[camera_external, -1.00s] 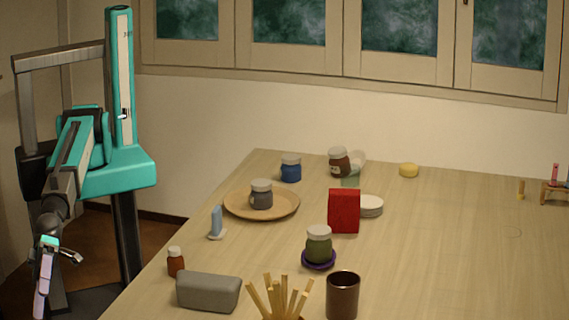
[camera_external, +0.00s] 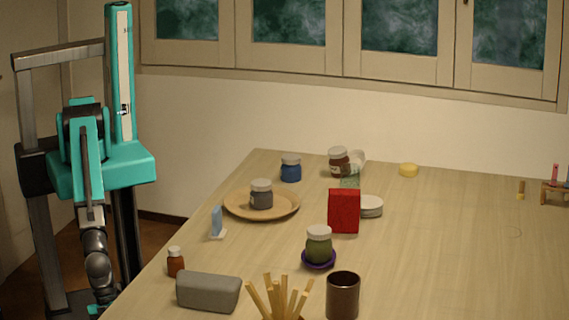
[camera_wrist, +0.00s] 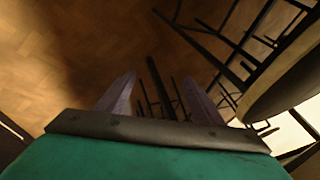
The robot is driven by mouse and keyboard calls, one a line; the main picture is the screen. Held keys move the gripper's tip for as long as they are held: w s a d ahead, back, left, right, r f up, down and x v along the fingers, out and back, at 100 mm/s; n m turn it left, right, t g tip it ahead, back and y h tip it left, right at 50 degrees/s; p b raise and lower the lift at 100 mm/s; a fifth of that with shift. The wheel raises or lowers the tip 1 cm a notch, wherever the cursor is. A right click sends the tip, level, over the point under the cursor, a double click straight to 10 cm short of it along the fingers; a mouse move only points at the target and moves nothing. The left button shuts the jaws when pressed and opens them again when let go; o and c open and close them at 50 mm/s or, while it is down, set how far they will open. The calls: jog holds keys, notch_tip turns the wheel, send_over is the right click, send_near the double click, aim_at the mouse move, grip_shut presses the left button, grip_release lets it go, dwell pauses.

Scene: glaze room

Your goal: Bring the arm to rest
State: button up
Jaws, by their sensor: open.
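My arm hangs down at the left of the external view, beside the table's left edge. My gripper is at the bottom of that view, mostly cut off or hidden behind my wrist. In the wrist view my gripper (camera_wrist: 160,98) shows two purple-grey fingers spread apart with nothing between them. They point over the wooden floor (camera_wrist: 100,40).
The table (camera_external: 450,260) fills the right, its left edge close to my arm. Near that edge stand a small brown jar (camera_external: 176,263), a grey block (camera_external: 208,291) and a blue object on a white base (camera_external: 217,221). Dark thin legs or bars (camera_wrist: 215,60) show in the wrist view.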

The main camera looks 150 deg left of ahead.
jog(key=s+a+f+n+g, duration=0.25)
jog(key=s+a+f, duration=0.2)
jog(key=s, duration=0.45)
jog(key=s+a+f+n+g, duration=0.25)
jog(key=s+f, duration=0.25)
jog(key=s, duration=0.4)
jog(key=s+a+f+n+g, duration=0.1)
jog(key=s+n+g, duration=0.1)
jog(key=s, duration=0.8)
jog(key=s+a+f+n+g+p, duration=0.1)
jog(key=s+g, duration=0.3)
jog(key=s, duration=0.6)
jog(key=shift+s+a+f+n+g, duration=0.3)
jog(key=shift+s+a+f+n, duration=0.15)
jog(key=shift+a, duration=0.25)
jog(key=shift+o, duration=0.5)
jog(key=shift+w, duration=0.15)
jog(key=shift+o, duration=0.9)
jog(key=shift+f, duration=0.1)
